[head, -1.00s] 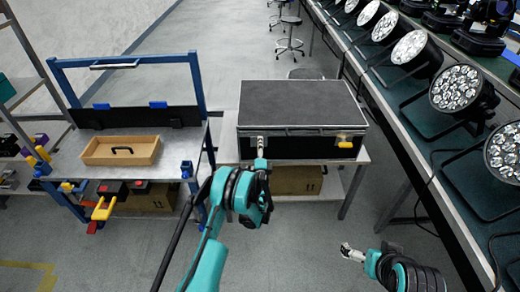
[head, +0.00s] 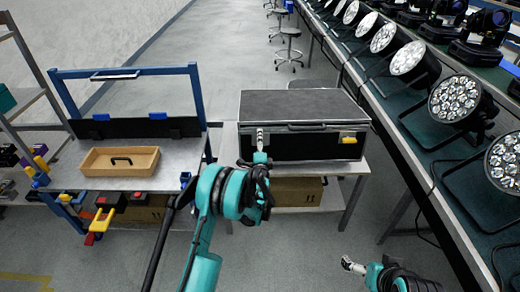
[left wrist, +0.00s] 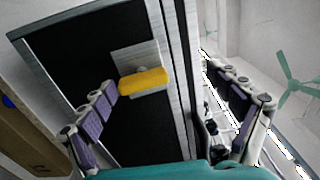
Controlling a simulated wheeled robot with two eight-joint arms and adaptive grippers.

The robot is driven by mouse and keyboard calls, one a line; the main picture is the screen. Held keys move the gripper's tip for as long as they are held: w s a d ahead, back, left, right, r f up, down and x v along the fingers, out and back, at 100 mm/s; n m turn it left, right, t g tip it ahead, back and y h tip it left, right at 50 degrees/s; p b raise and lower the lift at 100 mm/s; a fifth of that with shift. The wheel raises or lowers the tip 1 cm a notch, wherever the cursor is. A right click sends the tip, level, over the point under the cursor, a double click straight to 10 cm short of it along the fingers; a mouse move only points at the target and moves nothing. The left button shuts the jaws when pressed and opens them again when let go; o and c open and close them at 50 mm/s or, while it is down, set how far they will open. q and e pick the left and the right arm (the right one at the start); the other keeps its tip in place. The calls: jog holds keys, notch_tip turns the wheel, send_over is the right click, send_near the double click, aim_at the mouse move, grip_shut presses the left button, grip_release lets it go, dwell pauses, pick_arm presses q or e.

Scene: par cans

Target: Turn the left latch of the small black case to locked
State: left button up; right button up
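The small black case (head: 300,104) stands closed on a low table. Its right latch (head: 348,140) is yellow. In the head view my left gripper (head: 261,141) is at the left part of the case front and hides the left latch. In the left wrist view the yellow latch (left wrist: 143,82) lies crosswise on a metal plate against the black case front. My left gripper (left wrist: 160,74) is open there; the latch is between its fingers, close to the left one. I cannot tell if they touch. My right gripper (head: 352,265) is low at the right, away from the case; its opening is unclear.
A workbench (head: 190,160) with a wooden tray (head: 120,161) stands left of the case. A long table (head: 440,190) with several par cans (head: 455,98) runs along the right. A cardboard box (head: 298,190) sits under the case. Grey floor is clear in front.

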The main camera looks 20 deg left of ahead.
pick_arm(q)
jog(key=shift+s+r, duration=0.15)
jog(key=v, duration=0.9)
dwell(0.7)
jog(key=shift+r, duration=0.15)
